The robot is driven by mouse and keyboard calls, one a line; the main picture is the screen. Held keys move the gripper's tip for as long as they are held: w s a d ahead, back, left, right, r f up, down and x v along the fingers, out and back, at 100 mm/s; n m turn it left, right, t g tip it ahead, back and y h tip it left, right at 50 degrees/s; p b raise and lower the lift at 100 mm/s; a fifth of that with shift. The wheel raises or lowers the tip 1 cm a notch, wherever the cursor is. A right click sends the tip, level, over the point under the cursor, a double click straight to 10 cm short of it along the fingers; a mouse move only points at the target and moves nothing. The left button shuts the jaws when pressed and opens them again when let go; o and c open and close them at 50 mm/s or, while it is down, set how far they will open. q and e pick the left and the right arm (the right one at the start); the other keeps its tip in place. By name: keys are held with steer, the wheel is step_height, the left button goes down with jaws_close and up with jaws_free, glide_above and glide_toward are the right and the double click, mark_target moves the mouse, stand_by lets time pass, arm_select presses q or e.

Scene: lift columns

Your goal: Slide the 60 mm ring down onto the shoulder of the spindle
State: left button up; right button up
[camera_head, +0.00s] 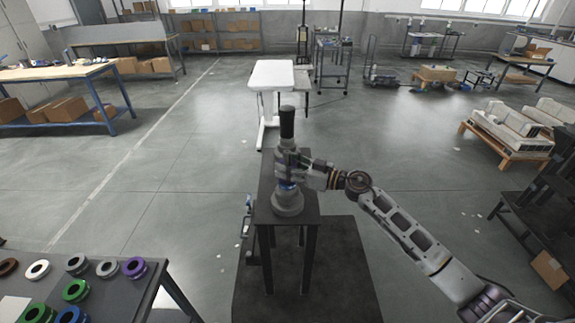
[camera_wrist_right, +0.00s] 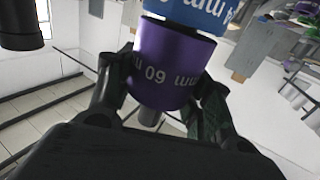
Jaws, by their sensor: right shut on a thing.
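The spindle stands upright on a small dark table (camera_head: 265,213), with a round grey base (camera_head: 287,207) and a black top (camera_head: 287,122). My right gripper (camera_head: 296,172) is at its middle height, reaching in from the right. In the right wrist view it is shut on a purple ring (camera_wrist_right: 165,65) whose upside-down lettering reads 60 mm. A blue ring (camera_wrist_right: 205,12) sits right against it in that picture. A grey post (camera_wrist_right: 150,118) shows at the other end, so the purple ring appears to be around the spindle. The shoulder is hidden. My left gripper is out of view.
A dark table at the lower left holds several loose rings, including a purple one (camera_head: 134,267), a green one (camera_head: 76,291) and a white one (camera_head: 38,269). A white table (camera_head: 271,75) stands behind the spindle.

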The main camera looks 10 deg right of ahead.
stand_by(0.3)
steer(key=o, duration=1.3)
steer(key=shift+o, duration=0.2)
steer(key=shift+f, duration=0.1)
steer(key=shift+s+d, duration=0.1)
steer(key=shift+d, duration=0.05)
steer(key=v, duration=1.1)
steer(key=shift+s+d, duration=0.2)
steer(key=shift+d, duration=0.05)
stand_by(0.4)
